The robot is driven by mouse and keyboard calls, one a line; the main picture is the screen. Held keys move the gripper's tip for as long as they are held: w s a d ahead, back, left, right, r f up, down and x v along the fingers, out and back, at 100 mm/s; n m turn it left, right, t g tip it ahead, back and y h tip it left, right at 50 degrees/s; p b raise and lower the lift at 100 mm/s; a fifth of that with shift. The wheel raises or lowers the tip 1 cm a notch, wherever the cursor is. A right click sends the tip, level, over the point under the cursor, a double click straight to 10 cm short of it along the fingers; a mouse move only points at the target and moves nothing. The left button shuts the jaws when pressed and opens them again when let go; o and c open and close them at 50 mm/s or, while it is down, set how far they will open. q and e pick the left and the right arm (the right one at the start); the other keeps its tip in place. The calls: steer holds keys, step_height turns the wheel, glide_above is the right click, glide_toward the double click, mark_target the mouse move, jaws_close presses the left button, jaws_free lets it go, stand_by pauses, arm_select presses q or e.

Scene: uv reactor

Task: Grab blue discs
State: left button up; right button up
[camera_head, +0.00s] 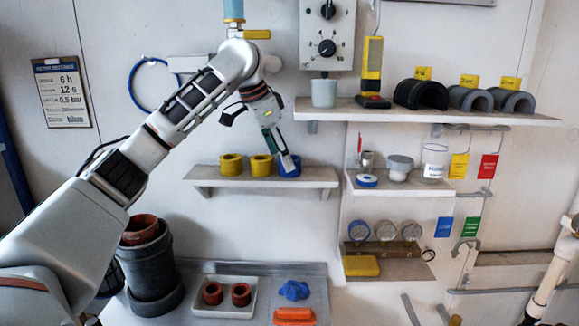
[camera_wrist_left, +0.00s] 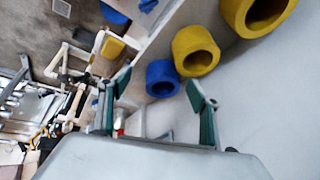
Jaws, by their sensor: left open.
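A blue ring-shaped disc (camera_head: 291,171) sits at the right end of the small middle shelf, beside two yellow rings (camera_head: 231,165) (camera_head: 262,166). In the head view my left gripper (camera_head: 288,162) reaches down in front of the blue ring and partly covers it. In the left wrist view its green-padded fingers (camera_wrist_left: 160,80) are apart, with the blue ring (camera_wrist_left: 150,79) seen between the tips. I cannot tell whether the fingers touch it. A flat blue disc with a white centre (camera_head: 366,184) lies on the right shelf. My right gripper is out of view.
The middle shelf (camera_head: 316,176) is narrow, with bare room right of the blue ring. Below are a tray (camera_head: 224,306) with two red rings and a lumpy blue object (camera_head: 294,290). Dark stacked pots (camera_head: 150,265) stand lower left.

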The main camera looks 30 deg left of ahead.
arm_select(q)
steer(key=shift+w+d, duration=0.2)
steer(key=shift+w, duration=0.4)
steer(key=shift+w+d, duration=0.2)
steer(key=shift+w, duration=0.4)
steer(key=shift+x, duration=1.2)
steer(key=shift+w+a+f, duration=0.1)
steer(key=shift+w+f, duration=0.1)
steer(key=shift+f, duration=0.15)
steer(key=c, duration=1.3)
